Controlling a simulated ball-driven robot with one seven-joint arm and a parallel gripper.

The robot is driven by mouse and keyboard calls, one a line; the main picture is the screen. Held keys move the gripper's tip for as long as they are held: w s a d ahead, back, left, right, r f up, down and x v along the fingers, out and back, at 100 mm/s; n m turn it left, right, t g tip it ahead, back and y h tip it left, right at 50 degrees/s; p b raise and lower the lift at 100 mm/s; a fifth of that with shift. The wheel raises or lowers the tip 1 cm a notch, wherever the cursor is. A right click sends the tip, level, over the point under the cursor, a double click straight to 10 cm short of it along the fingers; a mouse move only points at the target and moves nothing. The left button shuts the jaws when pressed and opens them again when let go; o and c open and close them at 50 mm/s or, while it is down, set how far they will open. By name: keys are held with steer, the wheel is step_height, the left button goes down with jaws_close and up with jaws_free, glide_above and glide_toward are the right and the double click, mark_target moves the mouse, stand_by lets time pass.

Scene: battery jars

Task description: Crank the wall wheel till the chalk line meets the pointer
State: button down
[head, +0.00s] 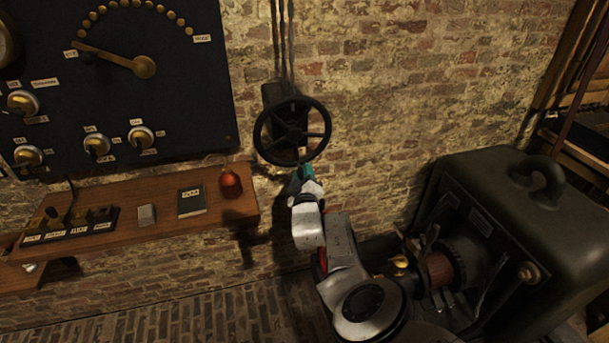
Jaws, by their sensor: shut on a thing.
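The wall wheel (291,131) is a black spoked handwheel on the brick wall, upright, right of the dark panel. My gripper (300,174) is at the bottom of its rim, shut on the wheel; my own arm hides much of the fingers. A teal part shows at the gripper, just under the rim. I cannot make out a chalk line on the wheel or a pointer beside it at this size.
A wooden shelf (150,238) on the left carries a red round object (230,182), a dark book (192,201) and a small grey block (146,214). A dark panel (200,75) with dials hangs above. A large machine (520,235) stands close on the right.

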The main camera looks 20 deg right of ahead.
steer(key=shift+a, duration=0.25)
steer(key=c, duration=0.8)
jaws_free()
steer(key=shift+a, duration=0.1)
steer(key=shift+o, duration=0.2)
steer(key=shift+s+r+p, duration=0.2)
steer(key=shift+s+p, duration=0.3)
steer(key=shift+p, duration=0.4)
steer(key=p+v, duration=0.4)
steer(key=v, duration=0.5)
steer(key=shift+s+f, duration=0.2)
steer(key=shift+s, duration=0.15)
